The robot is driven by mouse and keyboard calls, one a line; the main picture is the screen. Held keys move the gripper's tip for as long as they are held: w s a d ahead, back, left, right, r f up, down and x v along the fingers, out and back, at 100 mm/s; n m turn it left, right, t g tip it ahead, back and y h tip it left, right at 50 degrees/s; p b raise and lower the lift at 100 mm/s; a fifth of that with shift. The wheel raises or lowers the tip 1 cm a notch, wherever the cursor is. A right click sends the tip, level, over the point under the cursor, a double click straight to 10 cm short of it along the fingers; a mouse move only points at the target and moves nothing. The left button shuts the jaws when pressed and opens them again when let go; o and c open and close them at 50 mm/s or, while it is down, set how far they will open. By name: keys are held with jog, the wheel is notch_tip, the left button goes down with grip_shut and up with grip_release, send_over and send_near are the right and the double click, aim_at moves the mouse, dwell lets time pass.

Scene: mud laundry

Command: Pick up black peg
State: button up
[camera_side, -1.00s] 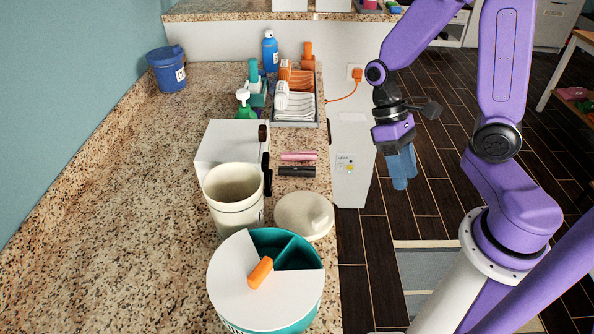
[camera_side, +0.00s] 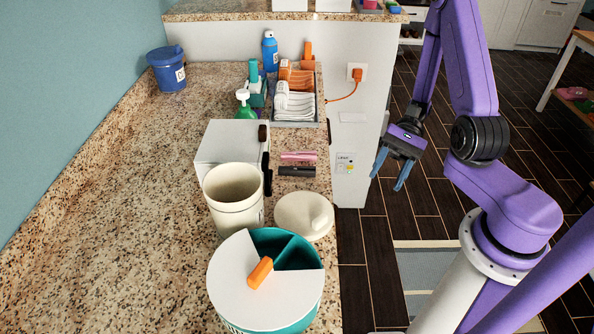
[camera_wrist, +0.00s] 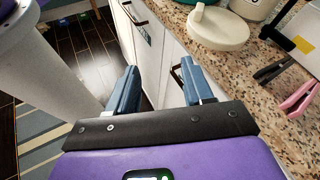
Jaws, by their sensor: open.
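The black peg (camera_side: 296,171) lies on the speckled counter near its front edge, to the right of the white box. In the wrist view the black peg (camera_wrist: 272,70) lies at the right, close to the counter edge. A pink peg (camera_side: 298,156) lies just beyond it, roughly parallel; it also shows in the wrist view (camera_wrist: 300,96). My gripper (camera_side: 390,180) is open and empty, off the counter over the floor, to the right of the peg. Its blue fingers (camera_wrist: 157,92) are spread apart in the wrist view.
A cream lid (camera_side: 297,214), a cream canister (camera_side: 234,196) and a teal divided bin (camera_side: 300,252) stand nearer the camera. The white box (camera_side: 228,147) is left of the pegs. The cabinet front drops below the counter edge.

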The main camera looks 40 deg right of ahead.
jog(key=w+f+m+t+y, duration=0.1)
jog(key=m+t+y, duration=0.1)
jog(key=m+t, duration=0.3)
jog(key=m+t+h, duration=0.3)
jog(key=m+t, duration=0.7)
jog(key=t, duration=0.1)
send_near(312, 169)
jog(key=x, duration=1)
grip_shut()
